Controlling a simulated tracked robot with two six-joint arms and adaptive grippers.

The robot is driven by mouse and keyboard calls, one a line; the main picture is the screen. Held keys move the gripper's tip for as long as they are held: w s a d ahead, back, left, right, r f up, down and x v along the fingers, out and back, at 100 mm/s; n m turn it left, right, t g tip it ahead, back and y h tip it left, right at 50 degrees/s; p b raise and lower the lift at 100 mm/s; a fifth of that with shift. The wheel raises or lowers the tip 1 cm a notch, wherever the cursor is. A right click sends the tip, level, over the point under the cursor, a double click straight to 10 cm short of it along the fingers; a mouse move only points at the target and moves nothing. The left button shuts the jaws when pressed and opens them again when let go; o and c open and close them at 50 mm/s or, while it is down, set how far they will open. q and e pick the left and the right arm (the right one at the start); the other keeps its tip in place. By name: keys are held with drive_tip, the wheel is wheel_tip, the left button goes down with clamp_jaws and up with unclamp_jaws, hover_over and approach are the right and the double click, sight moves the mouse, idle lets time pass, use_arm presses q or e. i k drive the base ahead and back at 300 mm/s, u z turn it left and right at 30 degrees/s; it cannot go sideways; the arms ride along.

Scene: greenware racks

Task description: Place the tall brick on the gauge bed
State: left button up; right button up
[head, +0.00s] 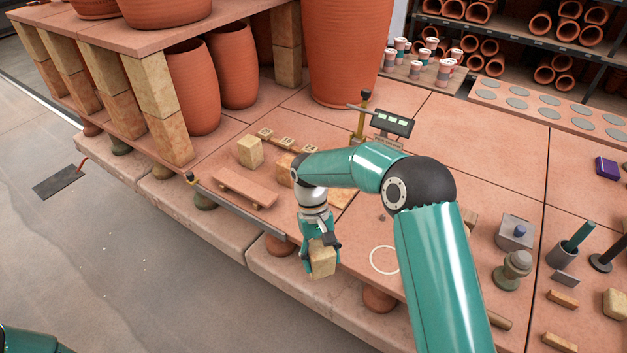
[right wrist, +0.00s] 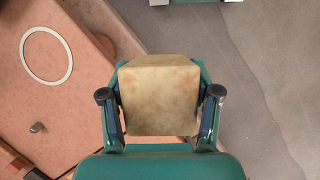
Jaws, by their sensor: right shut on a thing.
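My right gripper (head: 319,243) is shut on a tan, mottled brick (head: 321,262), holding it over the front edge of the terracotta-coloured table. In the right wrist view the same brick (right wrist: 158,98) sits between the two fingers of my right gripper (right wrist: 160,110), with grey floor to its right. A brass post (head: 361,115) and a dark readout (head: 392,123) with green digits stand behind my right arm. A pale tan slab (head: 346,198) shows partly beside the arm; I cannot tell whether it is the gauge bed. My left gripper is out of view.
A tan block (head: 250,152) and a low reddish board (head: 246,188) stand left of the arm. A white ring (head: 384,260) lies right of the held brick. Small tools and blocks crowd the right side. A shelf with large pots (head: 190,85) stands at upper left.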

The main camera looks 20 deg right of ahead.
sight(336, 192)
drive_tip(key=u, duration=0.1)
drive_tip(key=i, duration=0.85)
drive_tip(key=z, duration=0.3)
